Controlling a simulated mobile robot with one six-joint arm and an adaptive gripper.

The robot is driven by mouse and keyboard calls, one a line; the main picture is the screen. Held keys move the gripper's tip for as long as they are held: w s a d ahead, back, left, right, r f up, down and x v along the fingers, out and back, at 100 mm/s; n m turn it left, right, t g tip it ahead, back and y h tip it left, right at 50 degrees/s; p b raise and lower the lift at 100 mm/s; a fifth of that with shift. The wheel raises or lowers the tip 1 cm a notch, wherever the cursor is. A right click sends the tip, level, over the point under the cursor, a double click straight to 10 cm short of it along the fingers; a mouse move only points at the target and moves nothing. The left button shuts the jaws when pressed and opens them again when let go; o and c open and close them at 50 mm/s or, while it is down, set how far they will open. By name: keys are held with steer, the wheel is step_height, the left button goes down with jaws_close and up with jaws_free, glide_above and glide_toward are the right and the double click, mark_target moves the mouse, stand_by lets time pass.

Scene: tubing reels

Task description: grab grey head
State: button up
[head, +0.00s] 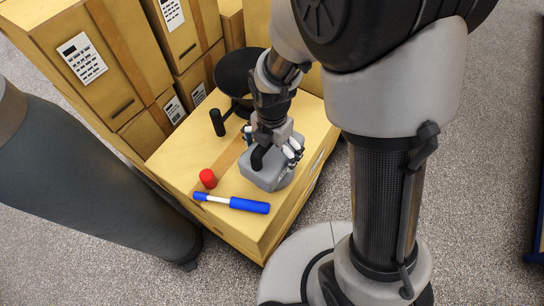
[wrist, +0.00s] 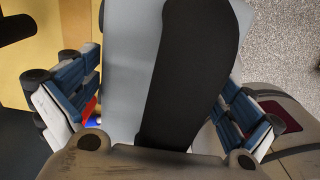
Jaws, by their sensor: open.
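The grey head (head: 262,177) is a blocky grey piece with a black curved part (head: 259,156) on top. It sits on a yellow-brown box, below my gripper (head: 272,146). In the wrist view the grey head (wrist: 120,75) fills the middle, with the black part (wrist: 190,75) running down over it. My gripper (wrist: 160,112) is open, one blue-padded finger on each side of the grey head. I cannot tell whether either finger touches it. My gripper hides part of its top in the head view.
On the same box (head: 180,157) lie a red cap (head: 208,178), a blue and white stick-like tool (head: 240,203) and a black hammer-like thing (head: 218,122). A black round dish (head: 236,72) is behind. Stacked cartons (head: 110,55) stand at the back left.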

steer(key=shift+f, duration=0.15)
stand_by(0.3)
steer(key=shift+c, duration=0.4)
steer(key=c, duration=1.7)
